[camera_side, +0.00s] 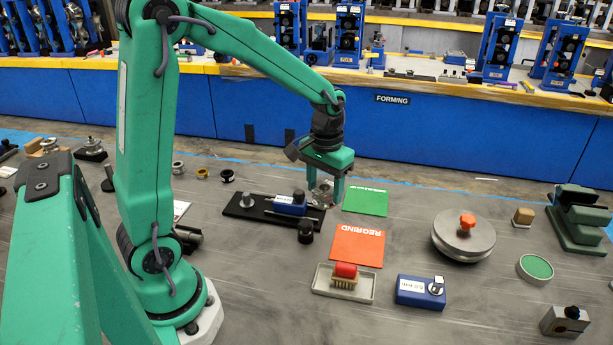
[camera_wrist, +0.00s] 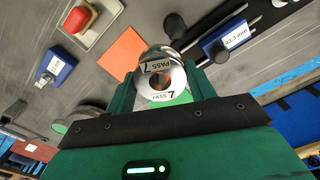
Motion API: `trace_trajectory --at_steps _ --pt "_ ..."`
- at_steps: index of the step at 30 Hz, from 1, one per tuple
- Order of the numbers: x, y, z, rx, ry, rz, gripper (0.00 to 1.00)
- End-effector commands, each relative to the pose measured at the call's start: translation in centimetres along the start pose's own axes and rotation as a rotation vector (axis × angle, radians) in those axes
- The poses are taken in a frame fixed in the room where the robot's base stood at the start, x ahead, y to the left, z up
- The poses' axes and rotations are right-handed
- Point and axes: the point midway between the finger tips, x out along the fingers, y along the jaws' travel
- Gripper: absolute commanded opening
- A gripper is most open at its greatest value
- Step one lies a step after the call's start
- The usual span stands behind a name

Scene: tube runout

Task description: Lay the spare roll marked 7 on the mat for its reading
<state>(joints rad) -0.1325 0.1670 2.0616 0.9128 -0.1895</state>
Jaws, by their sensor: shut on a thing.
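The roll (camera_wrist: 162,70) is a shiny metal ring with a white face marked "PASS 7" in the wrist view. My gripper (camera_wrist: 162,90) is shut on it, with a green finger on each side. In the side view the roll (camera_side: 326,196) hangs between the fingers of my gripper (camera_side: 326,188), at the left edge of the green mat (camera_side: 368,203). I cannot tell its height above the bench. The green mat's lettering is too small to read. An orange mat (camera_side: 357,246) marked "REGRIND" lies nearer the camera and also shows in the wrist view (camera_wrist: 121,48).
Left of my gripper is a black plate (camera_side: 240,210) with rods and a labelled blue block (camera_side: 290,205). A black knob (camera_side: 305,232) stands close by. In front are a tray (camera_side: 367,296) with a red-topped brush and another blue block (camera_side: 412,290). A metal disc (camera_side: 463,243) stands right.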

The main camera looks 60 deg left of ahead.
Motion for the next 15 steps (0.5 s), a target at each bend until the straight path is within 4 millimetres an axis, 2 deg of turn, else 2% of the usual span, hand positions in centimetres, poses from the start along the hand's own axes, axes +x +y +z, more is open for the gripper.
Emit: trace_trajectory --at_steps 3,15 --pt "0.0 3.0 0.5 0.059 0.002 0.001 0.31" --pt "0.1 11.5 3.8 0.232 0.002 0.001 0.31"
